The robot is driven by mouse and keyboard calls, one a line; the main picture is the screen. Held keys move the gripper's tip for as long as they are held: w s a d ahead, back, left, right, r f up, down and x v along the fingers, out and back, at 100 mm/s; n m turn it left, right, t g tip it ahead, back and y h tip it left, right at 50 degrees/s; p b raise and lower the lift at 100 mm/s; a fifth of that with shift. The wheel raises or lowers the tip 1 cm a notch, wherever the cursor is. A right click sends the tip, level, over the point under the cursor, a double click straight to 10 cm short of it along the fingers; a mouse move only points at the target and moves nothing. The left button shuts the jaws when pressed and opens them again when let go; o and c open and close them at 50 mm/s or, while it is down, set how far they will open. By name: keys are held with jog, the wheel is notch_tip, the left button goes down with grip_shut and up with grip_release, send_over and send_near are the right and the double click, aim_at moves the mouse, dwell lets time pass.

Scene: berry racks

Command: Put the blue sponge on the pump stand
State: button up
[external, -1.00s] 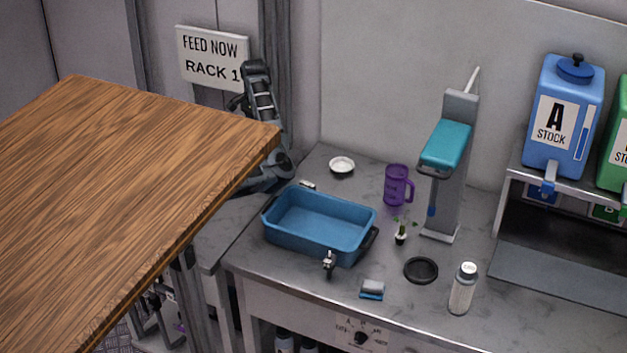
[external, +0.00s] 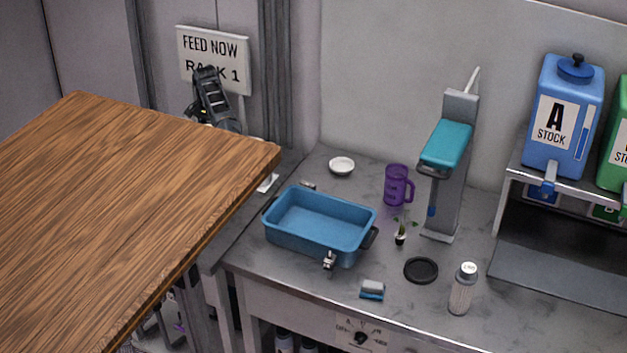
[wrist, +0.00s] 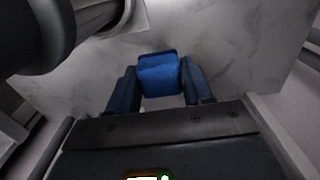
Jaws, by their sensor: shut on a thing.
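A blue block, which looks like the blue sponge (wrist: 158,75), sits between the two dark fingers of my gripper (wrist: 160,88) in the wrist view. The gripper is shut on it, above a pale marbled surface. In the external view my gripper and the sponge are hidden behind the wooden tabletop; only part of my arm shows by the sign. A tall grey stand (external: 447,190) with a teal top (external: 447,145) stands at the back of the counter. I cannot tell whether it is the pump stand.
A blue tub (external: 318,246), purple mug (external: 397,185), small plant (external: 401,236), black disc (external: 421,270), grey-and-blue block (external: 372,290) and bottle (external: 463,290) crowd the counter. A white dish (external: 342,166) sits behind. The wooden tabletop (external: 130,190) fills the left foreground.

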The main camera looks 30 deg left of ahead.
jog(key=shift+w+a+f, duration=0.1)
jog(key=shift+a+f, duration=0.2)
jog(key=shift+a, duration=0.1)
jog(key=shift+f, duration=1.95)
jog(key=o, duration=1)
jog(key=shift+f, duration=0.1)
notch_tip(320, 180, up, 12)
jog(key=shift+r+p, duration=0.15)
jog(key=shift+p, duration=0.25)
